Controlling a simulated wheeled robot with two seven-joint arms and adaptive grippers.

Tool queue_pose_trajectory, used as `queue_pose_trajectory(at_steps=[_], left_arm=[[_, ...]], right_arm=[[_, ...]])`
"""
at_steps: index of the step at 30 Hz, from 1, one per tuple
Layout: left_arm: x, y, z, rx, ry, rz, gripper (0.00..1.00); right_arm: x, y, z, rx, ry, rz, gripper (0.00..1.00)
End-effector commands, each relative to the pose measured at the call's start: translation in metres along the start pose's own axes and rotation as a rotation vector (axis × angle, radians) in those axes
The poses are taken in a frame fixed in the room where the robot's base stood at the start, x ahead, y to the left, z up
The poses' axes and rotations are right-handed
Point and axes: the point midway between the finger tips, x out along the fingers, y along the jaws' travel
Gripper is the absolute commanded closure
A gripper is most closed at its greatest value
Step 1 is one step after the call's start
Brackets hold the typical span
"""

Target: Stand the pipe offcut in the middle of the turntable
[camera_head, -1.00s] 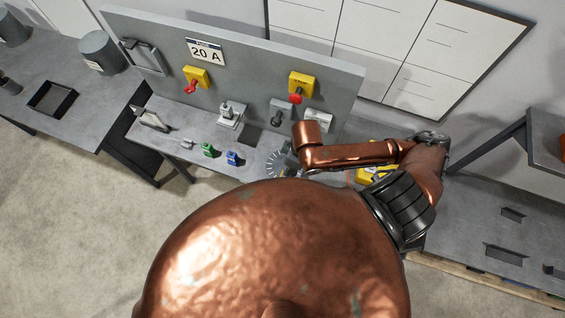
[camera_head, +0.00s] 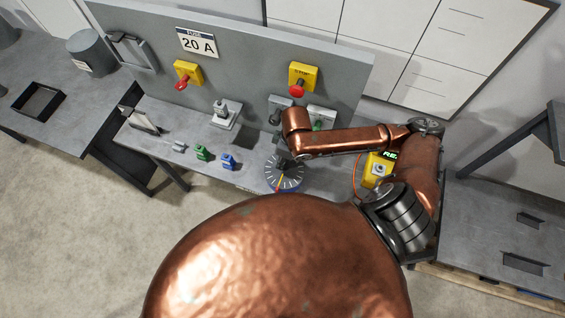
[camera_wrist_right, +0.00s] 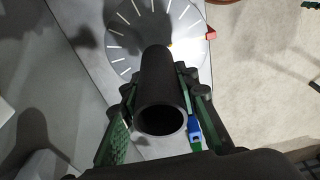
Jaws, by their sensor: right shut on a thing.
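The pipe offcut (camera_wrist_right: 158,80) is a dark hollow tube, with its open end facing the camera in the right wrist view. My right gripper (camera_wrist_right: 157,110) is shut on it, with green-lined fingers on both sides. In the head view that gripper (camera_head: 284,158) is mostly hidden under my arm, over the turntable. The turntable (camera_head: 292,183) is a round grey disc with white tick marks; it also shows in the right wrist view (camera_wrist_right: 185,50). The pipe's far end overlaps the disc near its middle. I cannot tell whether it touches. My left gripper is not in view.
Green (camera_head: 202,152) and blue (camera_head: 229,161) small parts sit on the bench left of the turntable. A grey panel (camera_head: 240,75) with yellow switch boxes (camera_head: 302,76) stands behind. A yellow box with a lit display (camera_head: 377,172) is to the right, behind my arm.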

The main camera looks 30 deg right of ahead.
Motion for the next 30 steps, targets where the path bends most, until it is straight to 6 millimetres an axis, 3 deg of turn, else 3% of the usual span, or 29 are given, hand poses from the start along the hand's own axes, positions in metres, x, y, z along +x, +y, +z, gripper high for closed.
queue_pose_trajectory(at_steps=[6,16,17,24,30], left_arm=[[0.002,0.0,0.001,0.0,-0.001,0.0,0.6],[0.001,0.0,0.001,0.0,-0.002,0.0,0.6],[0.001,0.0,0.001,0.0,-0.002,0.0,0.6],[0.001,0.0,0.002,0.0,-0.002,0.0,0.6],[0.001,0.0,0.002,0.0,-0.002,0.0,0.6]], right_arm=[[0.028,-0.001,0.005,-0.001,-0.001,-0.002,1.0],[0.03,-0.001,0.006,-0.001,-0.001,-0.002,1.0],[0.03,-0.001,0.006,0.0,-0.001,-0.002,0.7],[0.03,-0.001,0.006,-0.001,-0.001,-0.002,0.54],[0.03,-0.001,0.006,-0.001,-0.001,-0.002,0.54]])
